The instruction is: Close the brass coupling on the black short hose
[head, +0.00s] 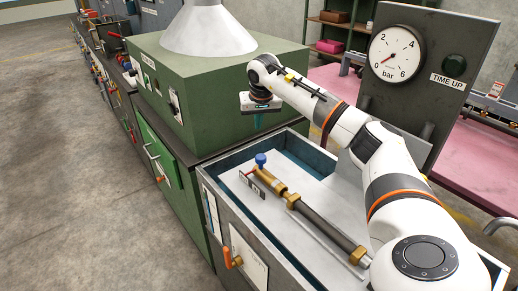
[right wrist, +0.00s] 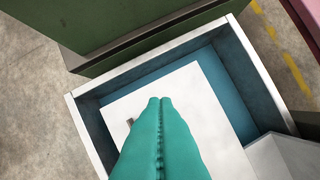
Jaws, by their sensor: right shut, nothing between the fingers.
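The black short hose (head: 325,227) lies slantwise on the pale plate inside the open-topped bench. Brass fittings sit at its upper end (head: 292,201) and lower end (head: 357,256). A brass coupling body (head: 272,183) continues beyond the upper end, towards a blue knob (head: 261,159) and a small tag. I cannot tell whether the coupling is closed. My right gripper (head: 258,122) is above the far end of the bench, near the green cabinet, apart from the hose. Its teal fingers (right wrist: 160,100) are shut and empty in the right wrist view. My left gripper is not in view.
The green cabinet (head: 210,100) with a pale hood stands behind the bench. The bench's raised metal rim (head: 228,210) surrounds the plate. A dark panel with a pressure gauge (head: 395,53) and a "TIME UP" lamp stands on the right. An orange-handled valve (head: 233,257) is on the front.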

